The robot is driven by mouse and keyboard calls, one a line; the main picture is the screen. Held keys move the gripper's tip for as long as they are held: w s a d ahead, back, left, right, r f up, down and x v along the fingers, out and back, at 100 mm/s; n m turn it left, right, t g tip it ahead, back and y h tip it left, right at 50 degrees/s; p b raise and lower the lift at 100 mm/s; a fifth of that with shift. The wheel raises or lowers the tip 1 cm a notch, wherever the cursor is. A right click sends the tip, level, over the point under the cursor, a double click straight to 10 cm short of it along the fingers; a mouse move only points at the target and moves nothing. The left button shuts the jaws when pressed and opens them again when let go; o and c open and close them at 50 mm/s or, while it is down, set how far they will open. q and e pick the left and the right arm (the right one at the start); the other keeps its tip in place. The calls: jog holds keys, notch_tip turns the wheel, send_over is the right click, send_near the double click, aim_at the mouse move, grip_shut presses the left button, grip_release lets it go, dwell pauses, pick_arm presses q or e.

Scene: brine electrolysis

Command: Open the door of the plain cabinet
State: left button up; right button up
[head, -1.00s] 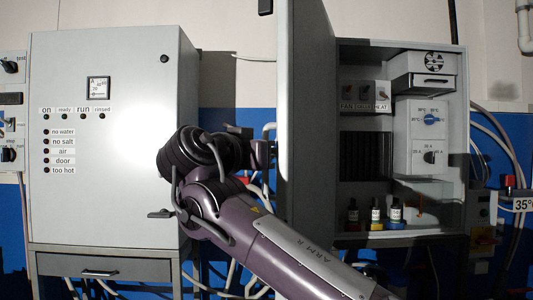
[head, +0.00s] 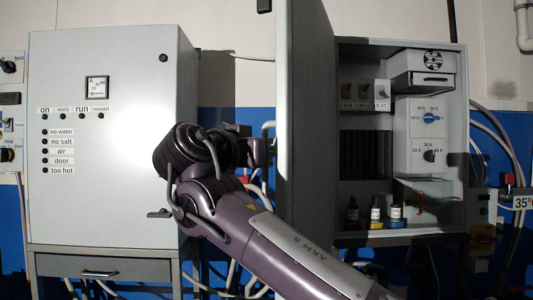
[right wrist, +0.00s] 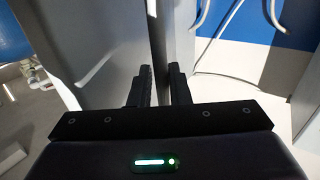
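The plain cabinet (head: 403,239) stands at the right in the head view. Its door (head: 310,110) is swung wide open, seen at a steep angle left of the interior. My right gripper (head: 271,152) is at the outer, left side of this door. In the right wrist view the two black fingers of my right gripper (right wrist: 159,88) stand apart in front of grey panels, with a gap between them. I see nothing clearly clamped there. The far ends of the fingers are partly hidden in the head view. My left gripper is not in view.
A labelled cabinet (head: 120,200) with indicator lights stands at the left, its door shut. Inside the plain cabinet are switches, dials and small bottles (head: 375,213). Hoses (head: 500,150) run along the blue wall. My right arm fills the space between the cabinets.

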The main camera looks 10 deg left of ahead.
jog(key=b+v, duration=0.2)
jog(key=v, duration=0.4)
jog(key=shift+s+b, duration=0.3)
jog(key=shift+s, duration=0.1)
